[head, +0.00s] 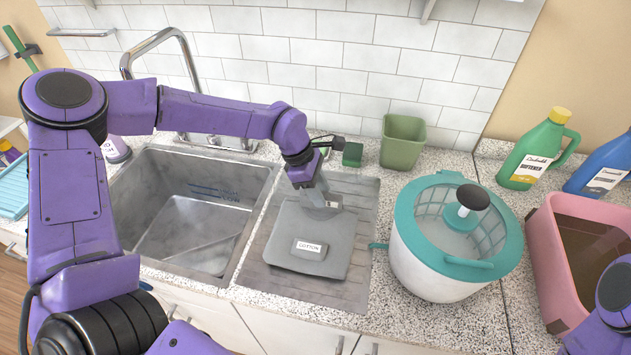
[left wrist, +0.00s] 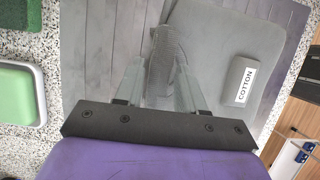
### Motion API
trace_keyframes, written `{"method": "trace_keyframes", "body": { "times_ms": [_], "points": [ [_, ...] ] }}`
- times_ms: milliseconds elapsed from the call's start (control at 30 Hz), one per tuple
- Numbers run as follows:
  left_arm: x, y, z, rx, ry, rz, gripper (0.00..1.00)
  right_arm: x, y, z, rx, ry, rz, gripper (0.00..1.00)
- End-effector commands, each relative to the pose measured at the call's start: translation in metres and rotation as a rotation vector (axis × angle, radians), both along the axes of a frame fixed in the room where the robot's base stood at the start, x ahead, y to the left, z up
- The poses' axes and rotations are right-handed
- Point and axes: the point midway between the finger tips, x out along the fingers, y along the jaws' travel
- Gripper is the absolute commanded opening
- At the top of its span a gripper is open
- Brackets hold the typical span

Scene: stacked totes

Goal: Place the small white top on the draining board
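A folded cloth top (head: 310,240), looking grey rather than white, lies flat on the grey grooved draining board (head: 362,195) right of the sink. It carries a small patch labelled COTTON, which also shows in the left wrist view (left wrist: 243,85). My left gripper (head: 325,200) is low over the board at the top's back edge. In the left wrist view, a raised fold of the top (left wrist: 163,65) stands between the fingers, which appear closed against it. The fingertips are partly hidden by the fabric. Only part of my right arm shows at the lower right; its gripper is out of view.
The empty sink (head: 190,215) and tap (head: 165,65) are left of the board. A teal-and-white spinner tub (head: 440,265) stands close on the right, then a pink basin (head: 560,260). A green pot (head: 402,142) and a green sponge (head: 352,154) stand behind the board.

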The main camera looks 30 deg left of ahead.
Motion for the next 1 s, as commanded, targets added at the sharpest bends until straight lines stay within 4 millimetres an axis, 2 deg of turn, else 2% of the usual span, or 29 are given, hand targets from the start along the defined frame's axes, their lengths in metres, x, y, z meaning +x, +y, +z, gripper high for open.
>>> {"method": "trace_keyframes", "body": {
  "times_ms": [300,500,633,1000],
  "points": [
    [-0.005,0.028,0.068,-0.003,-0.009,0.002,0.39,0.000,0.000,-0.014,0.000,0.000,0.000,0.35],
    [-0.010,0.041,0.101,-0.001,-0.004,0.001,0.39,0.000,0.000,-0.018,0.000,0.000,0.000,0.35],
    [-0.011,0.044,0.108,-0.001,-0.002,0.001,0.39,0.000,0.000,-0.018,0.000,0.000,0.000,0.35],
    [-0.011,0.044,0.109,-0.001,-0.001,0.000,0.39,0.000,0.000,-0.018,0.000,0.000,0.000,0.35]
  ]
}}
